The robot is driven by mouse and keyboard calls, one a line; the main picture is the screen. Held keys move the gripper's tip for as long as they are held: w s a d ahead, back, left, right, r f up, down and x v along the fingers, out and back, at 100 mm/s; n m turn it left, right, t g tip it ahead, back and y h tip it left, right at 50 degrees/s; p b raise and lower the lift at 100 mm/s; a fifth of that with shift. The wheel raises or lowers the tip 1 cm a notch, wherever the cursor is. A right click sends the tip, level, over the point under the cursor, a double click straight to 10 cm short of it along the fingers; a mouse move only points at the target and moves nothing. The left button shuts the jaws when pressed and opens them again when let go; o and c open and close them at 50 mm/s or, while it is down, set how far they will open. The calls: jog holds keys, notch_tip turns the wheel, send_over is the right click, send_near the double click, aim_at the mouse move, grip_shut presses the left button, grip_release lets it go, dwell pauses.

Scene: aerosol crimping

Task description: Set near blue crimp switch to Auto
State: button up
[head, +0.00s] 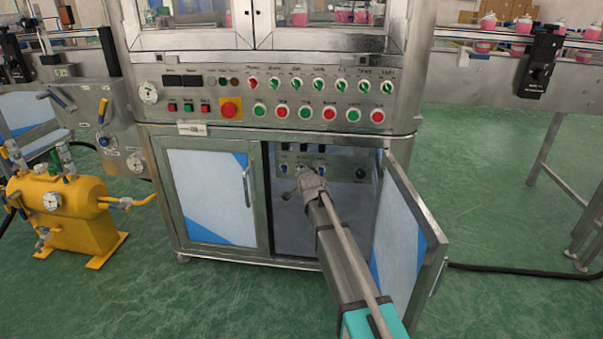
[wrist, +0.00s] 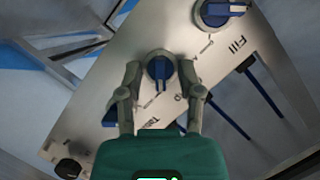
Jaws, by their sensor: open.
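My gripper (head: 308,182) reaches through the open right cabinet door to the switch panel inside. In the wrist view my gripper (wrist: 160,72) is open, one fingertip on each side of a blue rotary switch (wrist: 159,70). This is the middle switch of the row; its handle points down in the picture. Its label is largely hidden, so I cannot read it as crimp. Whether the fingers touch the handle is unclear. Another blue switch (wrist: 218,12), near the "Fill" label, is at upper right. A third blue switch (wrist: 110,115) is partly hidden behind the left finger.
A black knob (wrist: 69,168) is at the panel's lower left in the wrist view. A yellow tank (head: 68,210) stands on the floor at left.

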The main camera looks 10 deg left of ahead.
grip_shut()
jog(key=shift+a+r+n, duration=0.1)
jog(key=shift+n, duration=0.2)
jog(key=shift+n+g+h+p, duration=0.3)
jog(key=shift+n+h+p, duration=0.5)
jog(key=shift+n, duration=0.4)
jog(key=n+h, duration=0.2)
jog(key=n, duration=0.1)
jog(key=n+h, duration=0.2)
jog(key=n, duration=0.1)
jog(key=shift+a+h, duration=0.1)
jog(key=shift+h, duration=0.2)
jog(key=n+h+b, duration=0.1)
jog(key=n+h, duration=0.1)
jog(key=n, duration=0.1)
jog(key=shift+b, duration=0.35)
